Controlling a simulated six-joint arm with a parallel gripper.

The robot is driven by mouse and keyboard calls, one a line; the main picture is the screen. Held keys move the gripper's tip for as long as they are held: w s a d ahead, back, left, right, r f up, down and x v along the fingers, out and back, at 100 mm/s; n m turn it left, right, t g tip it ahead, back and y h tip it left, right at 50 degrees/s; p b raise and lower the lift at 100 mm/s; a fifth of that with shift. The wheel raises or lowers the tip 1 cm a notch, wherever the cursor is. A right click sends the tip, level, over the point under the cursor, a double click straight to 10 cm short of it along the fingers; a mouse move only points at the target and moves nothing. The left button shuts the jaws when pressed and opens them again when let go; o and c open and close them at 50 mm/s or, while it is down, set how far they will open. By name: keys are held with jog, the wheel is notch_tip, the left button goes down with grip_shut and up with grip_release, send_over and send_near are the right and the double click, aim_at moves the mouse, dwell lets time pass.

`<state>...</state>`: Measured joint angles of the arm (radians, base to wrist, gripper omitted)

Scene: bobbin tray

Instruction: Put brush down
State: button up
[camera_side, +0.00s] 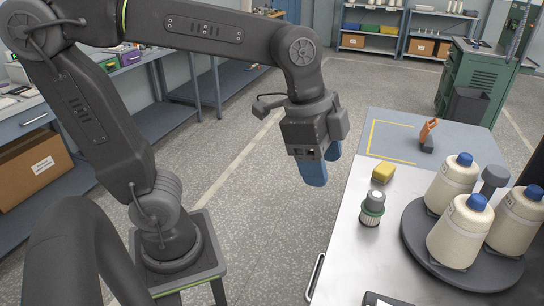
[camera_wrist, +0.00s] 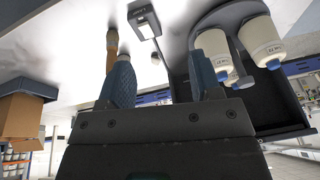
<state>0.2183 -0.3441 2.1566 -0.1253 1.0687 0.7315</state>
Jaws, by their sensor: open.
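An orange-handled tool with a dark base (camera_side: 429,134), which looks like the brush, rests on the blue-grey mat (camera_side: 395,128) in the side view. Its handle slants upward. My gripper (camera_side: 323,170) hangs left of the table's edge, fingers pointing down, well apart from that tool. In the wrist view my gripper (camera_wrist: 162,62) has its two blue fingers spread with nothing between them. A brown-orange upright shape (camera_wrist: 110,37) shows behind the left finger; I cannot tell whether it is the same tool.
A dark round tray (camera_side: 413,238) with several blue-topped cones stands at the right. The mat has a yellow outline.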

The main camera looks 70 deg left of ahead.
jog(key=s+a+f+n+t+y, duration=0.1)
jog(key=s+a+f+n+t, duration=0.2)
jog(key=n, duration=0.7)
jog(key=s+a, duration=0.2)
jog(key=a, duration=0.2)
jog(key=shift+s+a+y, duration=0.4)
